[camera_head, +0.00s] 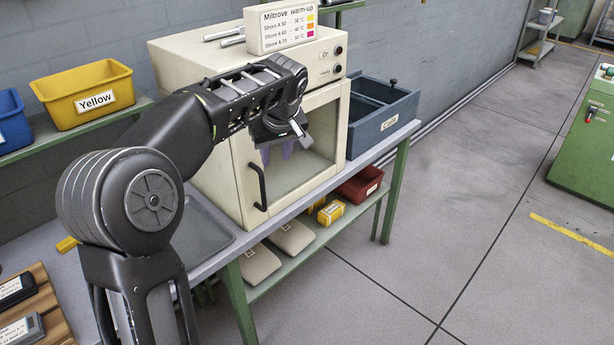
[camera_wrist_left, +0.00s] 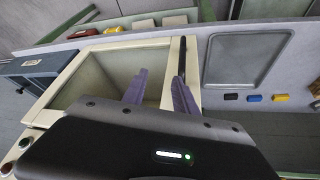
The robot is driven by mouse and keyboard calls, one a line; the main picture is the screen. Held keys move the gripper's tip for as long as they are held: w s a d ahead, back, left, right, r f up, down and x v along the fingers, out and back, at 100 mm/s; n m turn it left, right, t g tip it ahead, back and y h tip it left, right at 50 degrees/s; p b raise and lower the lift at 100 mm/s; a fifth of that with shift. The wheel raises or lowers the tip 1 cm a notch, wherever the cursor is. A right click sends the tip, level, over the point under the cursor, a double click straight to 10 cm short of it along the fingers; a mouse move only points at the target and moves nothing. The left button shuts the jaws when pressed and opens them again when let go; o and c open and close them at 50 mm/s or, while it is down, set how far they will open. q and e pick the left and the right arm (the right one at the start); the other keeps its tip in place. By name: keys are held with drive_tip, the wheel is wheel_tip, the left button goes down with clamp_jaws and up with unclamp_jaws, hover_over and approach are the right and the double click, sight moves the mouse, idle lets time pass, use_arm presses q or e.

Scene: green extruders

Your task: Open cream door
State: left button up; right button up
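The cream door (camera_head: 243,160) is on the front of the cream warm-up cabinet (camera_head: 190,62), with a large window and a black vertical handle (camera_head: 258,188) at its left side. The door looks shut and flush. In the left wrist view the door frame (camera_wrist_left: 112,42) and the dark handle (camera_wrist_left: 182,60) show turned sideways. My left gripper (camera_head: 277,153) is in front of the window, up and right of the handle. Its purple fingers are apart, with nothing seen between them. In the wrist view (camera_wrist_left: 160,92) the right finger lines up near the handle; contact cannot be told. My right gripper is out of view.
A blue-grey drawer box (camera_head: 385,115) stands right of the cabinet. A sign (camera_head: 285,25) sits on top. A grey tray (camera_head: 205,225) lies on the table in front. A red bin (camera_head: 360,185) is on the lower shelf. Open floor lies to the right.

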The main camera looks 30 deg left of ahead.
sight(262, 177)
use_arm(q)
drive_tip(key=s+n, duration=0.1)
drive_tip(key=s+a+f+n+g, duration=0.1)
drive_tip(key=s, duration=0.1)
drive_tip(key=shift+a+g, duration=0.1)
drive_tip(key=shift+g, duration=0.2)
drive_tip(key=p+x, duration=0.1)
drive_tip(key=x, duration=0.6)
drive_tip(key=shift+w+a, duration=0.1)
clamp_jaws()
idle(1.4)
